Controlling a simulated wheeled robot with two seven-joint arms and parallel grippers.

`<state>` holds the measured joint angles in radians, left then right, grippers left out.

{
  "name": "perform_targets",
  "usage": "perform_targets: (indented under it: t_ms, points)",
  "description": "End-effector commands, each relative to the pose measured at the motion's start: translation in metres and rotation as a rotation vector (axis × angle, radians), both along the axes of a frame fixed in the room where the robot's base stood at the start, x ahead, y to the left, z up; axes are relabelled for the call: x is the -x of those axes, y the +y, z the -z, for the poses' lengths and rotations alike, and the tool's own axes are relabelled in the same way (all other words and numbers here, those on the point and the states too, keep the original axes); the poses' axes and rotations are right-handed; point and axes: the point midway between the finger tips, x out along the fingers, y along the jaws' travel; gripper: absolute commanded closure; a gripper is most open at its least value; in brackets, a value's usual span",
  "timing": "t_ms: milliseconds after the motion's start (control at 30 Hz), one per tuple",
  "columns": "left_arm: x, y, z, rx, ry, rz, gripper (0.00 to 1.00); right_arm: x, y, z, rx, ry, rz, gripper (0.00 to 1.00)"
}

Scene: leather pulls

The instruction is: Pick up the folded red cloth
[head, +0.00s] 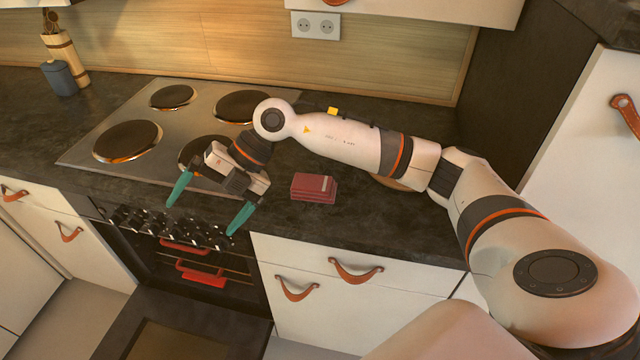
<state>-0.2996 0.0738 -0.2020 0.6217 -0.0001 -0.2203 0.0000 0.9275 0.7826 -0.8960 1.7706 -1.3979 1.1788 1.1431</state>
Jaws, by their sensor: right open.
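The folded red cloth (313,188) lies flat on the dark countertop, to the right of the stove and near the counter's front edge. My right gripper (207,219) is open and empty, with its two green fingers spread wide. It is to the left of the cloth, over the front edge of the stove, and does not touch the cloth. My left gripper is not in the head view.
The stove (78,155) with several round hotplates fills the counter at left. A round wooden item (392,184) is partly hidden behind my right arm. Bare countertop (385,225) lies right of the cloth.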

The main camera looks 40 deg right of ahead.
Motion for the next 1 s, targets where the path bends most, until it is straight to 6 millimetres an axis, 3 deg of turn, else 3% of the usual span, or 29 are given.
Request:
perform_targets:
  t_ms: [33, 100, 200, 333, 500, 800, 1000]
  points:
    - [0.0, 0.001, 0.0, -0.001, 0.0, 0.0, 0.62, -0.011, -0.036, 0.001, 0.156, 0.016, 0.034, 0.0]
    - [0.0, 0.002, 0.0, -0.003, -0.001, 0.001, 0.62, -0.02, -0.085, 0.003, 0.359, 0.06, 0.097, 0.0]
    - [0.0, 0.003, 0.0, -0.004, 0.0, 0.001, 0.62, -0.025, -0.147, -0.006, 0.586, 0.123, 0.206, 0.0]
    - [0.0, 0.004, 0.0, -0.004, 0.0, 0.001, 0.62, -0.024, -0.199, -0.021, 0.763, 0.186, 0.32, 0.0]
    - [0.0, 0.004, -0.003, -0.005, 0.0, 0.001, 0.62, -0.021, -0.222, -0.02, 0.841, 0.222, 0.375, 0.0]
    - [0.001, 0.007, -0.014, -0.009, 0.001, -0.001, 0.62, -0.02, -0.222, 0.028, 0.841, 0.221, 0.372, 0.0]
    - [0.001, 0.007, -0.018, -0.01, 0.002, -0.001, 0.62, -0.021, -0.222, 0.043, 0.839, 0.221, 0.371, 0.0]
